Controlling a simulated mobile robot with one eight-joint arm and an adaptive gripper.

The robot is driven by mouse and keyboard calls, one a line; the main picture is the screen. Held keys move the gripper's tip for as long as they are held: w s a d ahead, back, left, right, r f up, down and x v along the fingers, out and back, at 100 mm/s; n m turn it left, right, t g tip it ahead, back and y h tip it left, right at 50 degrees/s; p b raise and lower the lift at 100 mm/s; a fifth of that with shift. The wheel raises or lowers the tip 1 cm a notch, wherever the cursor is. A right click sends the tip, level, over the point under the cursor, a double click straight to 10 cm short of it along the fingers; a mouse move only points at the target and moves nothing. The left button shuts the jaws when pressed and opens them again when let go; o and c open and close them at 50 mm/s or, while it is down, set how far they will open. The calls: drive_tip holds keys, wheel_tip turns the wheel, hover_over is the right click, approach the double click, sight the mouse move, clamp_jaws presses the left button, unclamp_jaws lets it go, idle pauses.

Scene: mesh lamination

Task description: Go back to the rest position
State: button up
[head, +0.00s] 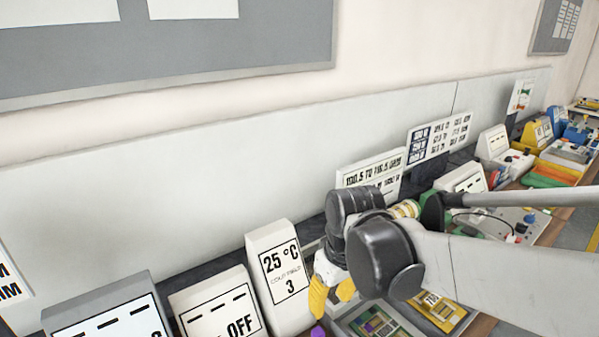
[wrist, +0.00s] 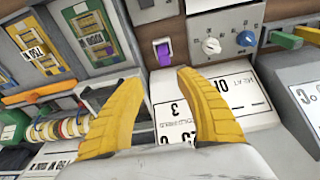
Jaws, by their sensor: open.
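My gripper (head: 331,292) has yellow fingers and points down in front of a white display box (head: 283,277) reading "25 °C" and "3". In the wrist view my gripper (wrist: 159,77) is open, with nothing between its fingers. Just beyond the fingertips is a purple switch (wrist: 163,53) on a light panel; it also shows at the bottom edge of the head view (head: 317,331). Whether the fingertips touch the panel cannot be told. My arm hides part of the bench in the head view.
A white knob (wrist: 211,46) and a blue knob (wrist: 246,38) sit right of the switch. Trays with yellow-framed boards (wrist: 47,60) lie at upper left. More display boxes (head: 219,307) line the bench. A sign (head: 373,171) stands behind my arm, near the wall.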

drive_tip(key=s+d+m+t+b, duration=0.3)
drive_tip(key=s+d+m+t, duration=0.2)
drive_tip(key=s+d, duration=0.4)
drive_tip(key=d+m, duration=0.1)
drive_tip(key=d, duration=0.1)
drive_tip(key=shift+d+r+h, duration=0.3)
drive_tip(key=shift+r+h, duration=0.1)
drive_tip(key=shift+s, duration=0.1)
